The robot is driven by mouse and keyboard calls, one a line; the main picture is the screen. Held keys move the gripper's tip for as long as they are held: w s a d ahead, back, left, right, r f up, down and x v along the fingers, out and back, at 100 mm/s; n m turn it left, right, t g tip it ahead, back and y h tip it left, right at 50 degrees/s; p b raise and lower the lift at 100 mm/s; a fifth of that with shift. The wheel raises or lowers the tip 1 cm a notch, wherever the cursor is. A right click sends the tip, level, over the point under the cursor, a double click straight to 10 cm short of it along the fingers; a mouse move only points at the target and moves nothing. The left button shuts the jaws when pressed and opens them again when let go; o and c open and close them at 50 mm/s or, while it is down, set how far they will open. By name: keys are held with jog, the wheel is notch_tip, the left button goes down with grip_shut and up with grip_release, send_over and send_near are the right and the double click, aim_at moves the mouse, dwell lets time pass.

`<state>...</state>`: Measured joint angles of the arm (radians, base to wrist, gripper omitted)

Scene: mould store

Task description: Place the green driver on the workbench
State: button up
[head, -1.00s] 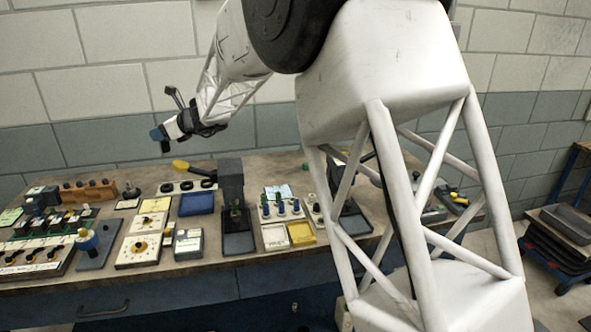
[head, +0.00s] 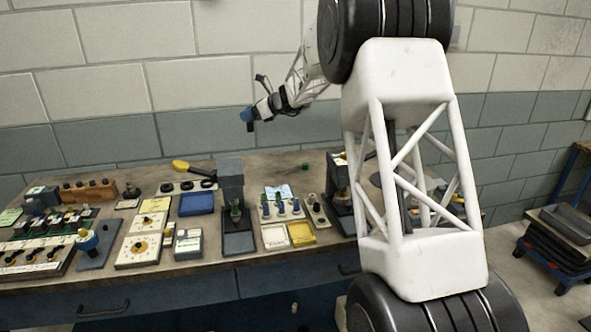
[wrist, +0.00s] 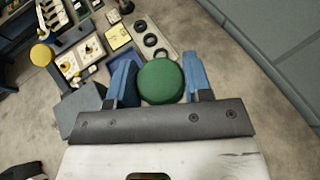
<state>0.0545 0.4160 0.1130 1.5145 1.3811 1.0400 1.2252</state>
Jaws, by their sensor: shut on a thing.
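My gripper (head: 250,118) is in the air above the back of the workbench (head: 265,166), clear of its top. In the wrist view its two blue fingers are shut on the green driver (wrist: 160,82). Only the driver's round green end shows there, between the fingers; the rest of it is hidden. In the head view the driver cannot be made out clearly at the gripper.
The bench's left and middle are crowded: a blue tray (head: 197,204), a yellow tray (head: 301,234), a tall grey stand (head: 231,180), a yellow-handled tool (head: 194,168) and several small racks. Bare wood shows along the back, behind the stand. A block wall stands behind.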

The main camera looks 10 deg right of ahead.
jog(key=w+d+f, duration=0.1)
jog(key=d, duration=0.4)
notch_tip(320, 180, down, 18)
jog(key=shift+a, duration=0.3)
jog(key=shift+f, duration=0.1)
jog(key=w+f, duration=0.1)
jog(key=w, duration=1.5)
jog(key=shift+a+f, duration=0.25)
jog(key=shift+a, duration=0.15)
jog(key=shift+f, duration=1.75)
jog(key=shift+f, duration=0.15)
